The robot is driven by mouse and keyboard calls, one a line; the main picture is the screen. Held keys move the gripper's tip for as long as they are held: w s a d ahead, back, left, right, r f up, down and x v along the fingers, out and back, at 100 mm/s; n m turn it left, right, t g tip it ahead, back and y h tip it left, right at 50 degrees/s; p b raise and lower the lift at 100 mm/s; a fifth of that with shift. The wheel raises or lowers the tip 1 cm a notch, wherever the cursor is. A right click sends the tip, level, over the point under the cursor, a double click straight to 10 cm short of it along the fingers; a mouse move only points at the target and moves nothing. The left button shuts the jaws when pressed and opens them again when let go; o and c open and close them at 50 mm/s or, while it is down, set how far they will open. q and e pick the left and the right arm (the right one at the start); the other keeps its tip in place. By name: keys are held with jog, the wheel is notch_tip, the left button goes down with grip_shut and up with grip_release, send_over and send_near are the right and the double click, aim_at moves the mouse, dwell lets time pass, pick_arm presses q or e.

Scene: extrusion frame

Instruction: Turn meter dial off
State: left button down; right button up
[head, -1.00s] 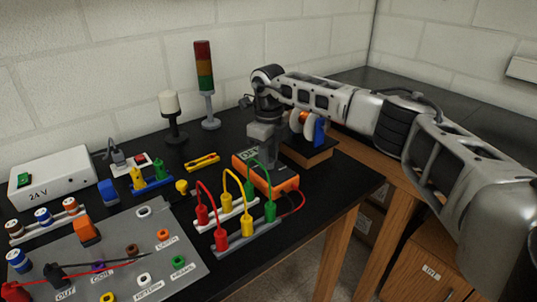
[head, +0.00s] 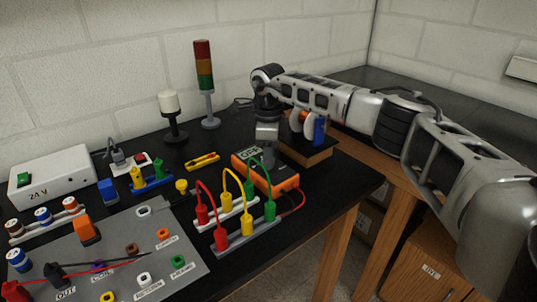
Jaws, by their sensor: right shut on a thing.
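The orange meter (head: 284,186) lies on the black bench top, with a small greenish display (head: 250,154) at its far left end. The display text is tiny and looks like "OFF". My right gripper (head: 268,161) points down onto the top of the meter from above. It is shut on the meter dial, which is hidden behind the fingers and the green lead. My left gripper is not in view.
Red, yellow and green leads (head: 228,172) arch between plug racks just in front of the meter. A wooden stand (head: 305,155) with coloured discs is close on the right. A signal tower (head: 205,85) stands behind left. The bench edge is near on the right.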

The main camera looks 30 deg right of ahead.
jog(key=o, duration=1)
pick_arm(q)
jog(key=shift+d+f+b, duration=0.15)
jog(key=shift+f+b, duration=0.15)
jog(key=shift+b, duration=0.45)
pick_arm(e)
notch_tip(320, 180, up, 16)
jog(key=shift+r, duration=0.1)
